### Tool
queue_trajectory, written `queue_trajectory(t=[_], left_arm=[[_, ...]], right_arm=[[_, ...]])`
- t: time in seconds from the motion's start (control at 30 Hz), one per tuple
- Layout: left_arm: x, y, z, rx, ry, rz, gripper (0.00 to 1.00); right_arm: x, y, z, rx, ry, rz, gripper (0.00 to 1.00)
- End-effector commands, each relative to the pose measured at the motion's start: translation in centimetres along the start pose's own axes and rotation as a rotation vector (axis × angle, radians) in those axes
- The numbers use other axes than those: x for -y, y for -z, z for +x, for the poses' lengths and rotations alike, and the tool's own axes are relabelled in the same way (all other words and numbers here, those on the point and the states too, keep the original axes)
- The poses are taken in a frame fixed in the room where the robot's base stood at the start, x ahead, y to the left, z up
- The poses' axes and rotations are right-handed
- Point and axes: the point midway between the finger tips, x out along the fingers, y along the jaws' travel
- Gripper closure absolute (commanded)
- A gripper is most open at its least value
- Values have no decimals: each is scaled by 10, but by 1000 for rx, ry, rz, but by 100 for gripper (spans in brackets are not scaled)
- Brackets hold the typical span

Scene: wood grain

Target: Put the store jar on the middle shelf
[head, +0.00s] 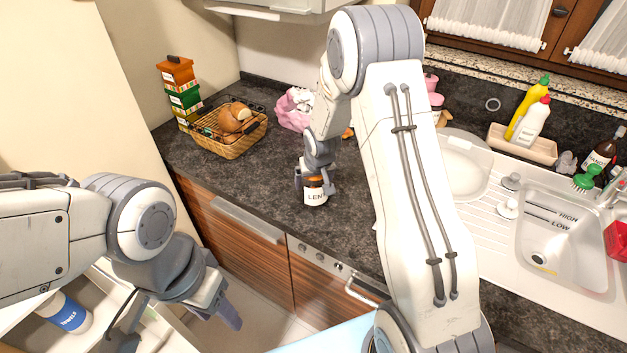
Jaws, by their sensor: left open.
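A small amber store jar (315,195) with a white label reading "LEN" is near the front edge of the dark counter. My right gripper (316,181) comes down over it from above, one finger on each side of the jar. I cannot tell whether the fingers press on it or whether its base touches the counter. My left gripper (175,325) is open and empty at the lower left, in front of a pale shelf unit (158,325). The arm and gripper hide much of that unit, so I cannot tell which level is the middle shelf.
A towels roll (65,313) lies in the unit. On the counter (255,180) are stacked boxes (180,90), a bread basket (228,130) and a pink bag (293,110). A sink (565,240) with bottles behind it is at right. The counter left of the jar is clear.

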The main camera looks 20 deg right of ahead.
Motion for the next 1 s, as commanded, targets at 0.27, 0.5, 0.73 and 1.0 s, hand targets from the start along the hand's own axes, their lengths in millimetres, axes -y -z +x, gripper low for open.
queue_trajectory(t=[0.27,0.5,0.73,1.0], left_arm=[[0,0,4,0,0,0,50],[0,0,2,0,0,0,50],[0,0,2,0,0,0,50],[1,-1,13,0,0,1,50]], right_arm=[[0,-1,3,0,0,0,0],[0,-1,2,0,0,-1,0],[0,2,-19,-6,0,0,0],[0,1,-74,-8,1,0,0]])
